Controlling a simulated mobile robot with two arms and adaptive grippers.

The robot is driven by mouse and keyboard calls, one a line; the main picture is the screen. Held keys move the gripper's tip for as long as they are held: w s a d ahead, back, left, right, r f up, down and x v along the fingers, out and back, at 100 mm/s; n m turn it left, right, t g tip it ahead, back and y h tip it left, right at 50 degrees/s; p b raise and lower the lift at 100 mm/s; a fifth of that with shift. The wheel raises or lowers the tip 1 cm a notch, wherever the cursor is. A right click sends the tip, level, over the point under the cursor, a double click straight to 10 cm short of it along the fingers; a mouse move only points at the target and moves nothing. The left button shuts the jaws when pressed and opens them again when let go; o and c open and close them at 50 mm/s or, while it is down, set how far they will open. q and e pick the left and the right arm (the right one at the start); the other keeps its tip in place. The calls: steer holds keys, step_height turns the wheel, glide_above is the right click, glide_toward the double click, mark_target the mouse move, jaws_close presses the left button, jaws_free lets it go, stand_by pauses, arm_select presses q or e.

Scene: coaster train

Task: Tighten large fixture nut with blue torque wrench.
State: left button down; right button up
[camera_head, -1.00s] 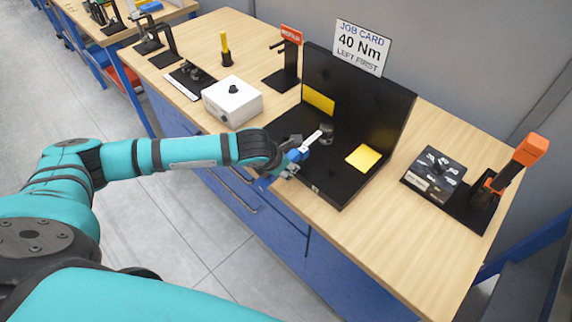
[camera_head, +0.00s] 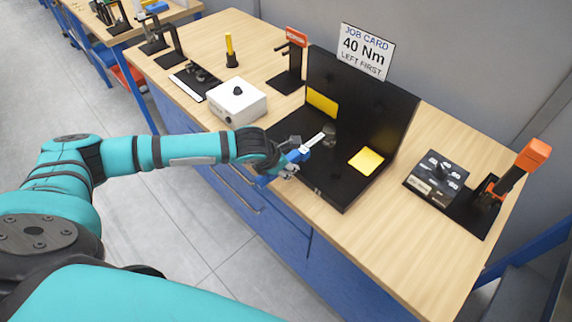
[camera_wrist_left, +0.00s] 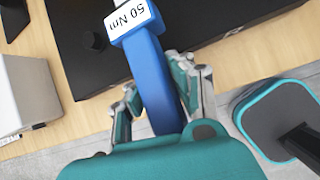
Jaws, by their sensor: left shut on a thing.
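My left gripper (camera_head: 289,170) is shut on the blue torque wrench (camera_head: 299,155) at the front edge of the black fixture (camera_head: 340,197). The wrist view shows the wrench's blue handle (camera_wrist_left: 151,82) between the fingers, with a white label reading 50 Nm. In the head view its pale shaft points up and right, close to a dark nut (camera_head: 330,132); I cannot tell whether they touch. Another dark nut (camera_head: 295,141) sits left of the shaft, also visible in the wrist view (camera_wrist_left: 94,40). Which nut is the large one is unclear. My right gripper is out of view.
A job card (camera_head: 365,50) reads 40 Nm, left first. A white box (camera_head: 237,104) stands left of the fixture. A yellow pad (camera_head: 366,159) lies on the fixture's right. Bare wood lies between.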

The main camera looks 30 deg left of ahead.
arm_select(q)
steer(key=shift+w+a+r+m+h+p, duration=0.1)
steer(key=shift+w+a+m+h+p, duration=0.25)
steer(key=shift+a+m+p, duration=0.25)
steer(key=shift+w+a+m+h+p, duration=0.25)
steer(key=shift+w+a+m+p, duration=0.15)
steer(key=shift+a, duration=0.3)
stand_by(1.1)
steer(key=shift+s, duration=0.1)
steer(key=shift+s+d+p, duration=0.1)
steer(key=shift+d+p, duration=0.1)
steer(key=shift+p, duration=0.15)
steer(key=shift+s+d+n, duration=0.1)
steer(key=shift+d+n, duration=0.1)
steer(key=shift+n, duration=0.1)
steer(key=shift+r+p, duration=0.75)
steer(key=shift+p, duration=0.25)
steer(key=shift+r+p, duration=1.6)
steer(key=shift+p, duration=0.15)
